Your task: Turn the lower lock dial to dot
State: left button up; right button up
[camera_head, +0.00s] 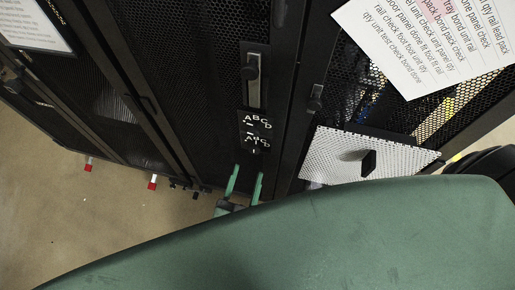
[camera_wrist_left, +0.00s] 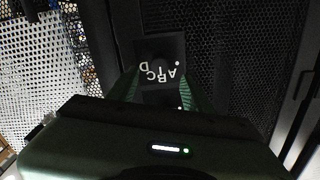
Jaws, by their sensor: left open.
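Two black lock dials with white ABCD letters sit one above the other on the dark rack door. In the head view the lower lock dial (camera_head: 254,143) is below the upper dial (camera_head: 255,121). My left gripper (camera_head: 247,177) is open, its two green fingers pointing up just below the lower dial in that picture. In the left wrist view the letters are upside down. There the lower dial (camera_wrist_left: 160,50) shows beyond and between the open fingers (camera_wrist_left: 158,85), with a white dot beside its letters. Its pointer is too dark to read. My right gripper is not in view.
A dark door handle (camera_head: 254,82) is above the dials. A white perforated panel with a black knob (camera_head: 335,142) stands to the right, below a printed sheet (camera_head: 430,45). Red-tipped feet (camera_head: 152,182) stick out at the rack's base. Floor (camera_head: 100,220) at lower left is clear.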

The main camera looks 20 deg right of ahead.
aim_at(254, 153)
pick_arm(q)
jog(key=x, duration=0.3)
jog(key=shift+a+r, duration=0.1)
jog(key=shift+x, duration=1.25)
jog(key=shift+w+d, duration=0.2)
jog(key=shift+d, duration=0.05)
jog(key=shift+w, duration=0.15)
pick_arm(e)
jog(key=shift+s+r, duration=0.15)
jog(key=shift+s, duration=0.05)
pick_arm(q)
jog(key=shift+d, duration=0.1)
grip_shut()
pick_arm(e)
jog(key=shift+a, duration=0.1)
